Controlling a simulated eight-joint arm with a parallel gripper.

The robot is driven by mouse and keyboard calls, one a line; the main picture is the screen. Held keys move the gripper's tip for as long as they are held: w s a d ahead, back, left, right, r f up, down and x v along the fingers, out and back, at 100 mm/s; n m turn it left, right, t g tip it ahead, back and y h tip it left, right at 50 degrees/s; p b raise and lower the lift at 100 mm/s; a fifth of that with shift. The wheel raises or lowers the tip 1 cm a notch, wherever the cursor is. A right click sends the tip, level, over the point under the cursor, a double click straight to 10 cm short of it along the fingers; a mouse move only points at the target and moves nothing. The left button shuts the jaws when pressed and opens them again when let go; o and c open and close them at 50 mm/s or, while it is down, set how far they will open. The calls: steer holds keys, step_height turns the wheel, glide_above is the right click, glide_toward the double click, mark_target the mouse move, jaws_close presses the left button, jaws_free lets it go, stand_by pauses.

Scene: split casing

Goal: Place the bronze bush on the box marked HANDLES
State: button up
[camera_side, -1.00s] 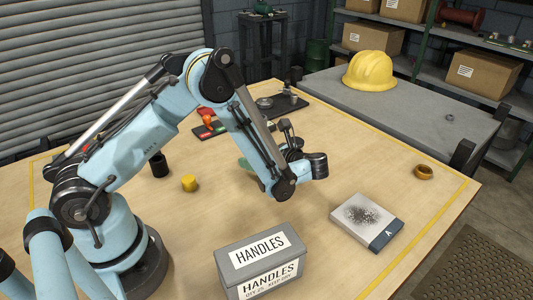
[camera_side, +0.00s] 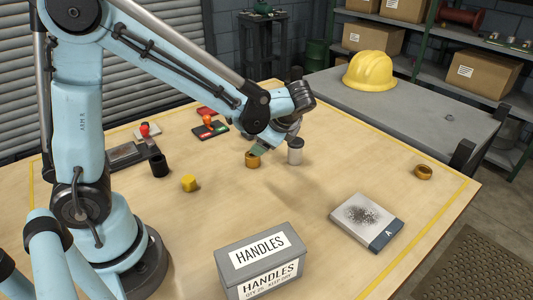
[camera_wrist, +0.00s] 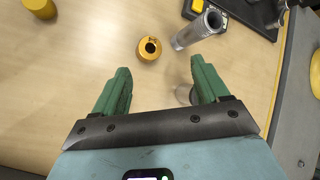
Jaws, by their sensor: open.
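A bronze-coloured bush (camera_side: 252,160) stands on the table below my gripper in the side view. In the wrist view the bush (camera_wrist: 149,49) shows its dark bore and lies just beyond the fingertips, clear of both. My gripper (camera_wrist: 160,68) is open and empty, its green fingers spread apart. In the side view my gripper (camera_side: 262,149) is partly hidden by my own wrist. A second bronze-coloured ring (camera_side: 424,172) lies far off at the table's right. The grey box marked HANDLES (camera_side: 258,262) is closed, at the table's front.
A pale grey-topped cylinder (camera_side: 295,152) stands close to the right of the bush. A yellow piece (camera_side: 189,183) and a black cylinder (camera_side: 160,166) stand to the left. A grey box marked A (camera_side: 366,220) lies at the right. The table between bush and HANDLES box is clear.

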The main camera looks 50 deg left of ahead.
steer(key=s+d+r+n+t+h, duration=0.4)
steer(key=s+n+h, duration=0.3)
steer(key=n, duration=0.3)
steer(key=shift+s+d+t, duration=0.3)
steer(key=shift+s+t, duration=0.1)
steer(key=shift+s, duration=0.05)
steer(key=shift+s+d+r+n+t+h, duration=0.15)
steer(key=shift+s+d+n+t+h, duration=0.3)
steer(key=shift+n, duration=0.55)
